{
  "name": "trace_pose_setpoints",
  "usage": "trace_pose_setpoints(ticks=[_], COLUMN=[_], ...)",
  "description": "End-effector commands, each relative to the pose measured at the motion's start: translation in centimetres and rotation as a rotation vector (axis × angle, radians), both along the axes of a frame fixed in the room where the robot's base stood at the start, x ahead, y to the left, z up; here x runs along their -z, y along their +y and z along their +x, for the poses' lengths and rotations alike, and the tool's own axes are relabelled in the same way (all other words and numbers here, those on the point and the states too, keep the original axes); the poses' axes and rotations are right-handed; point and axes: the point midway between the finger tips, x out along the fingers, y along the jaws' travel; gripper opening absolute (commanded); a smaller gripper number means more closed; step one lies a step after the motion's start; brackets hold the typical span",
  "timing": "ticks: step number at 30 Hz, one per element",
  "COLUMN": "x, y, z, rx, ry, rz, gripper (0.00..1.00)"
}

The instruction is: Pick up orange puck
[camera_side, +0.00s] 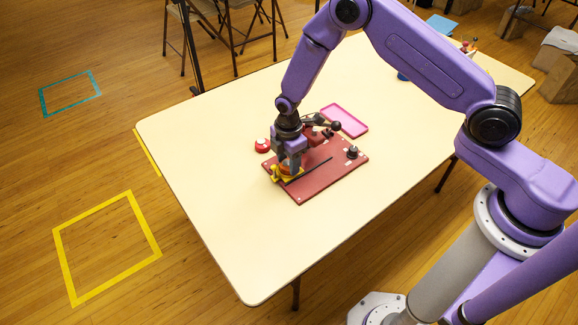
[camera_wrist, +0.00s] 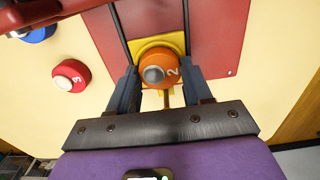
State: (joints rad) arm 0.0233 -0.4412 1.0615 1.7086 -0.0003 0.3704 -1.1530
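The orange puck (camera_wrist: 172,80), marked 2 with a grey knob on top, sits on a yellow holder (camera_wrist: 143,45) at the edge of a dark red board (camera_wrist: 222,40). My gripper (camera_wrist: 160,80) is lowered over it with a finger on either side. The fingers look open, with narrow gaps to the puck; actual contact is hard to judge. In the side view my gripper (camera_side: 289,163) is down at the board's left end and hides most of the puck, with the yellow holder (camera_side: 279,177) showing below.
A red puck (camera_wrist: 68,88) marked 3 and a blue puck (camera_wrist: 38,34) are left of the board in the wrist view. In the side view a pink tray (camera_side: 363,132) lies behind the board, which carries dark rods and a black knob (camera_side: 352,152). The near tabletop is clear.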

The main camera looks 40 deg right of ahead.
Motion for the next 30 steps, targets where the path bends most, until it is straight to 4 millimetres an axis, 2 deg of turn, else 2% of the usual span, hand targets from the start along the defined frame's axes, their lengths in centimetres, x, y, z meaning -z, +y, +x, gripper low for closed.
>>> trace_pose_setpoints(ticks=[8,30], x=[-0.3,-5.3], y=[0.0,0.0], z=[0.0,0.0], rx=[0.0,0.0], ry=[0.0,0.0], rz=[0.0,0.0], gripper=[0.3,0.3])
